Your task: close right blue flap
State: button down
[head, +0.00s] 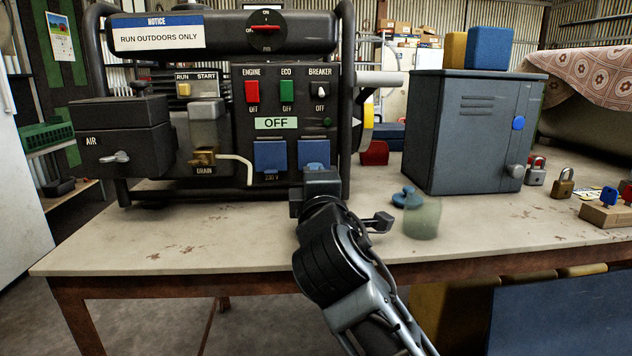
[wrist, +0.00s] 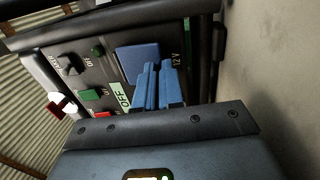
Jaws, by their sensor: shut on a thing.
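The right blue flap (head: 314,152) is on the lower right of the generator's dark panel, below the breaker switch. My gripper (head: 321,178) is right in front of it and hides its lower edge. In the wrist view, the blue fingers (wrist: 158,78) are close together at the edge of the right flap (wrist: 136,58), beside the 12 V label. My gripper is shut on the flap, though the grip itself is hard to make out. The flap looks nearly flat to the panel; whether it is fully closed I cannot tell. The left blue flap (head: 271,156) lies flat above the 230 V label.
Above the flaps are a green OFF display (head: 278,124) and red, green and black switches. A drain valve (head: 203,157) is to the left. A grey metal cabinet (head: 468,130) and a blurred greenish jar (head: 422,219) stand to the right. The worktop's front left (head: 150,240) is clear.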

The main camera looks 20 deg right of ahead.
jog(key=shift+f, duration=0.15)
jog(key=c, duration=1.6)
grip_release()
jog(key=shift+o, duration=0.2)
jog(key=shift+p+v, duration=0.55)
jog(key=shift+v, duration=3.35)
